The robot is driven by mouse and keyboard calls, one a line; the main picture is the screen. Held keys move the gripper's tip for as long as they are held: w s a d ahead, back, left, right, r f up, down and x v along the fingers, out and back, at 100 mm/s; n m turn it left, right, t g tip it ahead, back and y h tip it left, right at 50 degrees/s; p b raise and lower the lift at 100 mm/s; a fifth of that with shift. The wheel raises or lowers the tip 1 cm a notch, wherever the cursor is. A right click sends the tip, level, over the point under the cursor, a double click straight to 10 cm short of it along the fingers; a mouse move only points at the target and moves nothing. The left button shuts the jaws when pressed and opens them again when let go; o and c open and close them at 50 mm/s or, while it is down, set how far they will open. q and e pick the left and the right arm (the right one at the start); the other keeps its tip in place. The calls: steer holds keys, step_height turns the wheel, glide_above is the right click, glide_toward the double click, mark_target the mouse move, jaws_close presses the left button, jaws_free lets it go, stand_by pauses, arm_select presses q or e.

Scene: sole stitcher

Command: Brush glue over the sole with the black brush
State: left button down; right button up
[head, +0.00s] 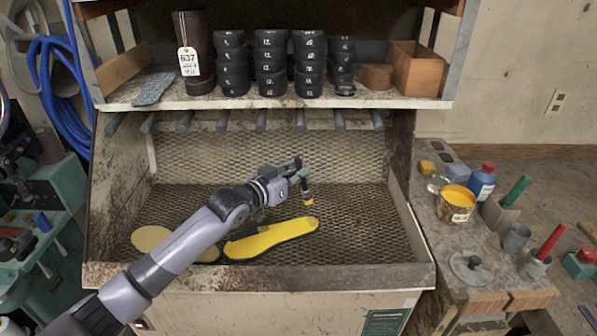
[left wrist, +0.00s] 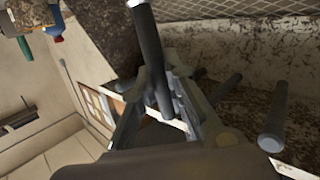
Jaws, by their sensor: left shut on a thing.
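My left gripper (head: 299,176) is shut on the black brush (head: 306,187), which hangs down with yellow glue on its tip. The brush is above the mesh bench, just over the toe end of the sole. The sole (head: 270,239) lies flat on the mesh, and most of its visible top is yellow. My arm hides part of its left end. In the left wrist view, a dark handle (left wrist: 150,50) stands out from between the fingers. The glue pot (head: 457,205), filled with yellow glue, stands on the right side table. My right gripper is not in view.
A pale rounded piece (head: 151,238) lies on the mesh at left. The bench has raised side walls and a front lip (head: 260,276). Grey pegs (head: 261,121) stick out under the shelf. A blue bottle (head: 482,181) stands by the pot. The mesh right of the sole is clear.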

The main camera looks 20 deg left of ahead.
arm_select(q)
step_height(320, 180, up, 6)
steer(key=p, duration=0.5)
steer(key=shift+r+p, duration=0.1)
steer(key=shift+p, duration=0.25)
stand_by(0.8)
steer(key=c, duration=2.2)
jaws_free()
jaws_close()
